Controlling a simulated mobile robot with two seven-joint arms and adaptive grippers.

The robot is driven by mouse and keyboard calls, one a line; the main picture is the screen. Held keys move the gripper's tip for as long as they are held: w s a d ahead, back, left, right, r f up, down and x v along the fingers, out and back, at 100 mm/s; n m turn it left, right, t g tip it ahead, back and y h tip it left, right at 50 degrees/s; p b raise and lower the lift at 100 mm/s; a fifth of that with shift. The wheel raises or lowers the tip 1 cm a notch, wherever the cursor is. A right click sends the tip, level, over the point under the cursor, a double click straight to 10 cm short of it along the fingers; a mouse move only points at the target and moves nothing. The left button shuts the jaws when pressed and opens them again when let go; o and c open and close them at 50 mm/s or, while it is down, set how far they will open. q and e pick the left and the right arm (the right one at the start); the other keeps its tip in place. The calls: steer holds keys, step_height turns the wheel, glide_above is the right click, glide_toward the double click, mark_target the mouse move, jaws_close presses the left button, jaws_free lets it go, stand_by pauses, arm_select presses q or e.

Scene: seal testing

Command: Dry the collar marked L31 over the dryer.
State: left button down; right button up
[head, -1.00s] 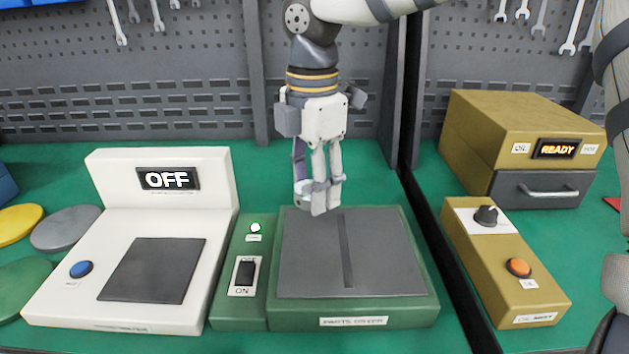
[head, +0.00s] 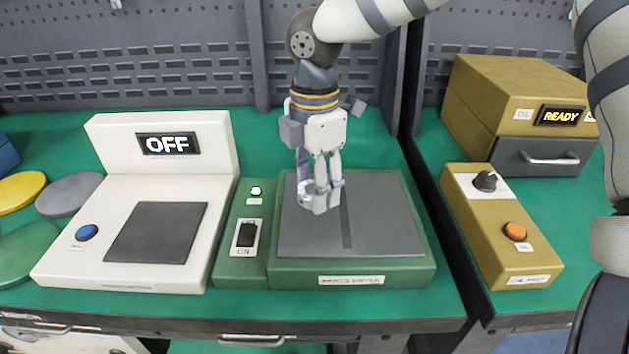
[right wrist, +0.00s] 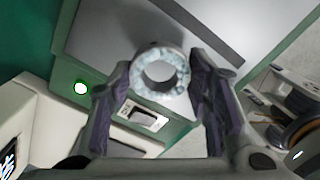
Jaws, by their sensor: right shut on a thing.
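My right gripper (head: 321,203) is shut on a collar and holds it over the back left part of the dryer's grey plate (head: 385,225). The collar (right wrist: 143,62) shows in the right wrist view as a pale grey-blue ring between the two fingers, its hole facing the camera. No L31 marking is legible on it. My left gripper is not in view.
A white tester (head: 60,265) with an OFF display (head: 168,144) stands left of the dryer. Coloured discs (head: 70,195) lie at far left. Across a dark divider, an ochre oil unit (head: 500,90) reads READY, with a control box (head: 530,265) before it. A pegboard stands behind.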

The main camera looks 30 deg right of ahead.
steer(key=shift+s+d, duration=0.85)
steer(key=shift+d, duration=0.6)
steer(key=shift+s+d, duration=0.9)
steer(key=shift+d, duration=0.5)
steer(key=shift+s+d, duration=0.85)
steer(key=shift+d, duration=0.6)
steer(key=shift+r, duration=0.1)
step_height(320, 180, up, 9)
